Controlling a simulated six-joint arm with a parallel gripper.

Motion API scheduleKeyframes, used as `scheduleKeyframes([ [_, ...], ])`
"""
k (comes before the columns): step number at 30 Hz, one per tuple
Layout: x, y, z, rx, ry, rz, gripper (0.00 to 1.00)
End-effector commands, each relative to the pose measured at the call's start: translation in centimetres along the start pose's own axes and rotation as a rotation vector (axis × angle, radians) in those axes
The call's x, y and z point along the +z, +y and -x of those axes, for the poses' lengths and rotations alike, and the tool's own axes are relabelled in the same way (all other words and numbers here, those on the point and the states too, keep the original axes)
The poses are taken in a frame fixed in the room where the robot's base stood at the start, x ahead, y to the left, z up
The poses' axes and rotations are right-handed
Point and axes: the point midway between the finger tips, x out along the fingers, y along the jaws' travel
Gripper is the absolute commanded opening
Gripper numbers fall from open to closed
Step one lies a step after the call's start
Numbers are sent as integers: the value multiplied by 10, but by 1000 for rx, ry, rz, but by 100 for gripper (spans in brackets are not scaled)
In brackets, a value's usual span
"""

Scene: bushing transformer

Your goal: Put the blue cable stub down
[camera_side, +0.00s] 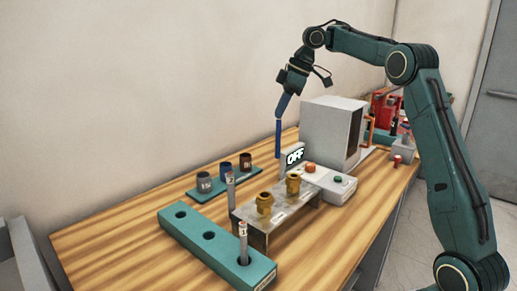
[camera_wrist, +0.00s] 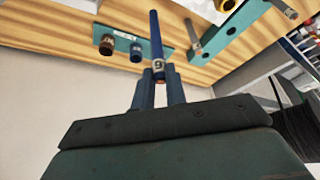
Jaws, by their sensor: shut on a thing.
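My gripper (camera_side: 283,108) is shut on the blue cable stub (camera_side: 278,138), which hangs roughly upright in the air above the back of the table. In the wrist view the two blue fingers of my gripper (camera_wrist: 161,88) close on the stub (camera_wrist: 155,35), which carries a white numbered label. The stub's lower end is clear of everything in the side view. A small teal rack (camera_side: 219,184) below and to the left bears a grey cup (camera_side: 204,182), a blue cup (camera_side: 225,169) and a dark brown cup (camera_side: 245,162).
A long teal block (camera_side: 190,232) with holes stands in front, a grey stub (camera_side: 243,243) in its near hole. Another grey stub (camera_side: 230,190) stands near the metal box (camera_side: 270,223) with two brass bushings. An OFF sign (camera_side: 294,157), button box (camera_side: 325,183) and white cabinet (camera_side: 328,132) stand right.

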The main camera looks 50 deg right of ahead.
Motion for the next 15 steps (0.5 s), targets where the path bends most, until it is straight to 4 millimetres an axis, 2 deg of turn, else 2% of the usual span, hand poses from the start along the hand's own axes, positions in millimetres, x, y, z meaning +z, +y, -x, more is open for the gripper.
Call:
scheduleKeyframes([
  [1, -4, 8, -12, -3, -1, 1, 0],
  [6, -14, 30, -46, -3, -3, 0, 0],
  [10, -19, 41, -66, -2, -4, 2, 0],
  [15, -23, 50, -82, 1, -6, 2, 0],
])
